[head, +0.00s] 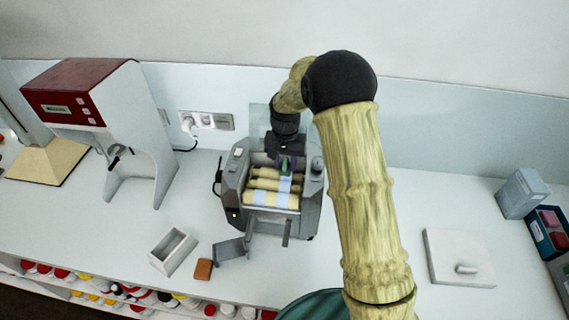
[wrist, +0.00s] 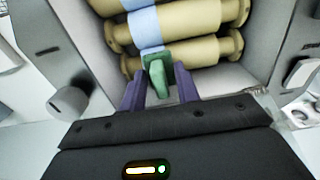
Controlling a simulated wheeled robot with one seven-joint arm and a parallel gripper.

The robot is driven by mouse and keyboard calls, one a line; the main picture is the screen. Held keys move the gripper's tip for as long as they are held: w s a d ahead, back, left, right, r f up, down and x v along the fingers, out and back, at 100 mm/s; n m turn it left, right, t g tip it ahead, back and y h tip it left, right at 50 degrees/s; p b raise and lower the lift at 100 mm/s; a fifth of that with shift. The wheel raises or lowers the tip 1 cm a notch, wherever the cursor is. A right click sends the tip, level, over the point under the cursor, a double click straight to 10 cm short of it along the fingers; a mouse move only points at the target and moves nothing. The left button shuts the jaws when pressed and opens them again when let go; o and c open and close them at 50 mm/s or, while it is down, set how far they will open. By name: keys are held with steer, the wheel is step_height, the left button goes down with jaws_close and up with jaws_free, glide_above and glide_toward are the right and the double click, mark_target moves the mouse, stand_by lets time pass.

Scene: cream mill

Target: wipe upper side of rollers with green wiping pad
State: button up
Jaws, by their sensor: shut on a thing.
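The mill (head: 313,190) stands on the bench with its rollers (head: 262,185) lying side by side in the open top. The rollers are tan, with pale blue bands on parts of their upper sides; they also show in the wrist view (wrist: 195,20). My gripper (wrist: 158,88) has purple fingers shut on the green wiping pad (wrist: 158,72). In the head view, my gripper (head: 288,163) is over the back of the roller bed. In the wrist view the pad overlaps the nearest roller beside a pale blue band; I cannot tell whether it touches.
The mill's side walls and a knob (wrist: 68,103) flank the rollers closely. A clear panel (head: 259,118) stands behind. A white open box (head: 173,251), a brown block (head: 203,269) and a grey scraper-like piece (head: 230,249) lie in front. A white slab (head: 458,257) lies right.

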steer(key=shift+s, duration=0.1)
steer(key=shift+s+a+f+b, duration=0.15)
steer(key=shift+s+b, duration=0.1)
steer(key=shift+s, duration=0.35)
steer(key=shift+s+a+f+b, duration=0.1)
steer(key=shift+s+b, duration=0.1)
steer(key=shift+s, duration=0.4)
steer(key=shift+w+d+r+p, duration=0.1)
steer(key=shift+w+r+p, duration=0.1)
steer(key=shift+w+p, duration=0.15)
steer(key=shift+w+d, duration=0.15)
steer(key=shift+w, duration=0.75)
steer(key=shift+s, duration=0.1)
